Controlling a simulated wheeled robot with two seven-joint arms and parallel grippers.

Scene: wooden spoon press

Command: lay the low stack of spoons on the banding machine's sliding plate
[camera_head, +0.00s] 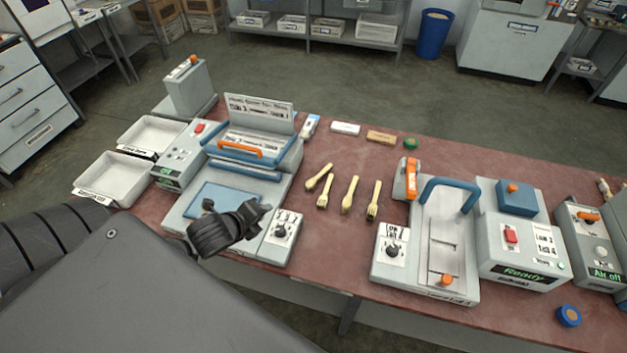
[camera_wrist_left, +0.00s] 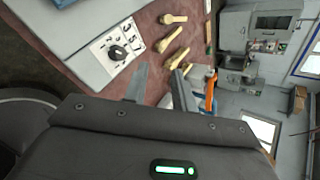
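Several pale wooden spoon and fork pieces lie apart on the red table, between the two large machines. They include a left piece (camera_head: 319,178), a second (camera_head: 325,191), a third (camera_head: 349,194) and a fork-ended one (camera_head: 374,200). I cannot tell which is the low stack. The banding machine (camera_head: 390,268), with a blue arch, stands right of them; its pale plate (camera_head: 441,245) looks bare. My left gripper (camera_head: 264,209) is over the left machine's front, left of the spoons. Its fingers are apart and empty in the left wrist view (camera_wrist_left: 162,82). My right gripper is out of view.
The left press (camera_head: 250,175) has an orange handle and a blue pad (camera_head: 221,198). White trays (camera_head: 115,177) stand at the far left. A grey box with a green "Ready" display (camera_head: 520,272) adjoins the banding machine.

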